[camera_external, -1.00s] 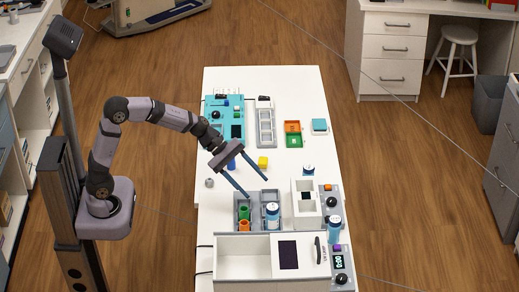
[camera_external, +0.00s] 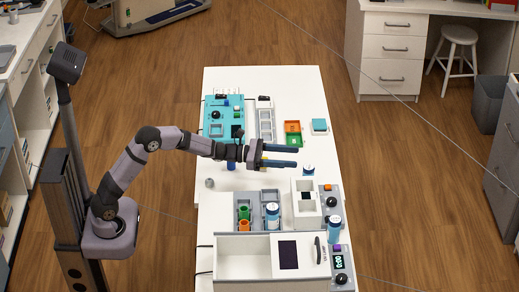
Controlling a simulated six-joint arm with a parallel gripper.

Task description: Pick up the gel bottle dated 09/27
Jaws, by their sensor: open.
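One bottle (camera_external: 272,215) stands in a grey rack (camera_external: 250,196). Another bottle (camera_external: 333,230) stands to the right, by the device with the dark knob. A third bottle (camera_external: 308,169) stands farther back, behind the white box. My gripper (camera_external: 297,157) is open, with its two blue fingers pointing right above the middle of the table. It is apart from the bottles; the third bottle is the nearest in the picture, just below and right of the fingertips.
Green and orange cups (camera_external: 244,218) stand in the rack. A white box (camera_external: 306,204) and a larger white machine (camera_external: 245,255) fill the front.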

